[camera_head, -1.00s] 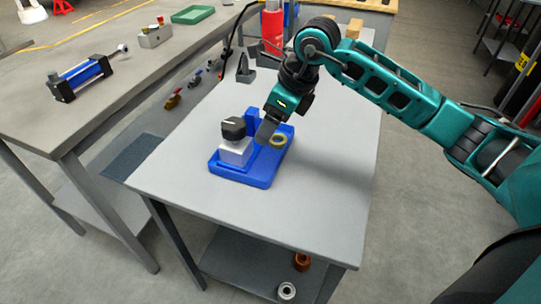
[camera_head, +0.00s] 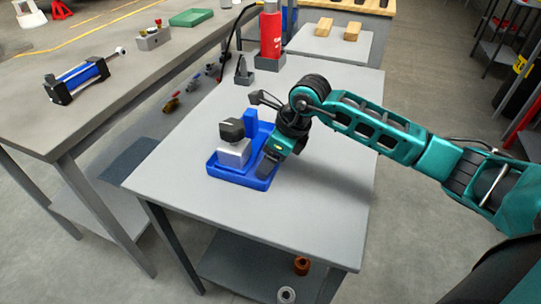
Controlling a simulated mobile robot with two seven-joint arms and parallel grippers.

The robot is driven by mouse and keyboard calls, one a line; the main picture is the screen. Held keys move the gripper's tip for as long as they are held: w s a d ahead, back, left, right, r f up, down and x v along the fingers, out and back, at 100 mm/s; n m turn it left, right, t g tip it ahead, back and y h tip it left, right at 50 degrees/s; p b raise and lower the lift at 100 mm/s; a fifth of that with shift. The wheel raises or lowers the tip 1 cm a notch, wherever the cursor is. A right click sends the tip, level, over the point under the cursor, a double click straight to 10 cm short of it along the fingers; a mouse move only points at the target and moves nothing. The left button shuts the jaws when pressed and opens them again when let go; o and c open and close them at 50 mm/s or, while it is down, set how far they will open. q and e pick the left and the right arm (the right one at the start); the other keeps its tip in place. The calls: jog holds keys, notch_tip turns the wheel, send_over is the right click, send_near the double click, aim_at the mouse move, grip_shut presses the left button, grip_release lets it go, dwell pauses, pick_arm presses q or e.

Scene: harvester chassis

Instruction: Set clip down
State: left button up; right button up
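My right gripper (camera_head: 269,163) points down at the right side of a blue tray-like fixture (camera_head: 228,178) on the grey table. Its fingertips overlap the fixture's right part in the picture; whether they touch it is unclear. Its fingers are seen edge-on, so I cannot tell whether they are open or shut. No clip can be made out; the gripper may hide it. The fixture bears a silver block (camera_head: 233,153) with a black knob-like top (camera_head: 232,129) and a blue upright (camera_head: 251,120). My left gripper is not in view.
Behind the fixture stand a dark grey stand (camera_head: 243,72) and a red cylinder (camera_head: 271,35). A workbench at left holds a blue cylinder unit (camera_head: 79,77). The front and right of the grey table (camera_head: 270,235) are clear. Rings lie on the lower shelf.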

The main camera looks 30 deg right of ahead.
jog(key=o, duration=0.8)
jog(key=shift+f, duration=0.1)
jog(key=shift+c, duration=0.2)
jog(key=shift+r, duration=0.25)
pick_arm(q)
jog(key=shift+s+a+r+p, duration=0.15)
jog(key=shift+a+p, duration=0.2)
jog(key=shift+p, duration=0.35)
pick_arm(e)
jog(key=v, duration=1.1)
jog(key=shift+s+r, duration=0.2)
jog(key=shift+r, duration=0.15)
jog(key=shift+d, duration=0.1)
